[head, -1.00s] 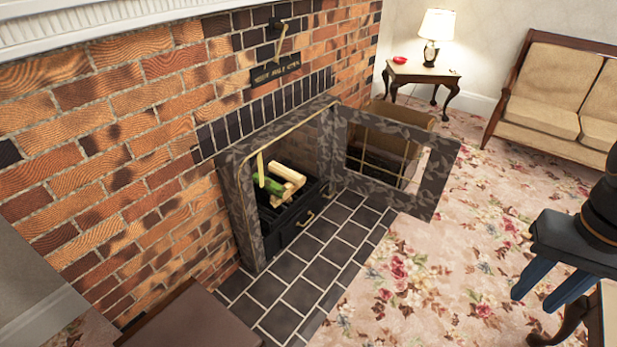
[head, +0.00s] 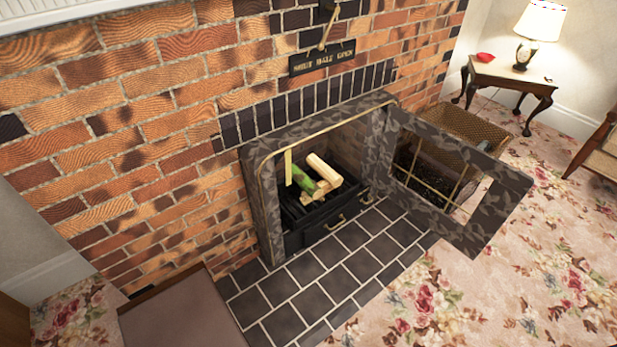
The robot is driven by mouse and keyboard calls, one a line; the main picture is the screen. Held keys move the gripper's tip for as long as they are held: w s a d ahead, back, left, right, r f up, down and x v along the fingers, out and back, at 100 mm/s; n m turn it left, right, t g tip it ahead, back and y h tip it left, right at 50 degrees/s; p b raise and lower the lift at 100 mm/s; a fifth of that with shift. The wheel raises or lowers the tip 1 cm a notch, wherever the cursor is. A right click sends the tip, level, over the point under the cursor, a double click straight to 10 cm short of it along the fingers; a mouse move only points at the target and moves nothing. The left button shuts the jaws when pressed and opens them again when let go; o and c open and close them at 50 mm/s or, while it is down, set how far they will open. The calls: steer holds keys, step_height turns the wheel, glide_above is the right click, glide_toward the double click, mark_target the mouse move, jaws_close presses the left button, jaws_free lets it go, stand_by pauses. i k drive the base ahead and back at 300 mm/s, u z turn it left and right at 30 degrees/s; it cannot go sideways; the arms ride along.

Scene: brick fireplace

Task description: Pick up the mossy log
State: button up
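The mossy log (head: 301,175) is the green one in the fireplace (head: 275,200). It lies among pale cut logs (head: 324,168) on the dark grate (head: 308,205). The pale logs cover part of it, and an upright strip of the frame stands in front of its left end. The fireplace door (head: 455,185) is swung open to the right. My gripper is not in view.
Dark tiles (head: 310,275) cover the hearth floor in front of the opening. A basket (head: 470,135) stands behind the open door. A brown flat-topped piece (head: 185,312) is at the lower left. The floral carpet (head: 500,290) at the right is clear.

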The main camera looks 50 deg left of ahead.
mark_target(302, 179)
steer(key=u, duration=0.5)
steer(key=i, duration=0.85)
steer(key=u, duration=0.7)
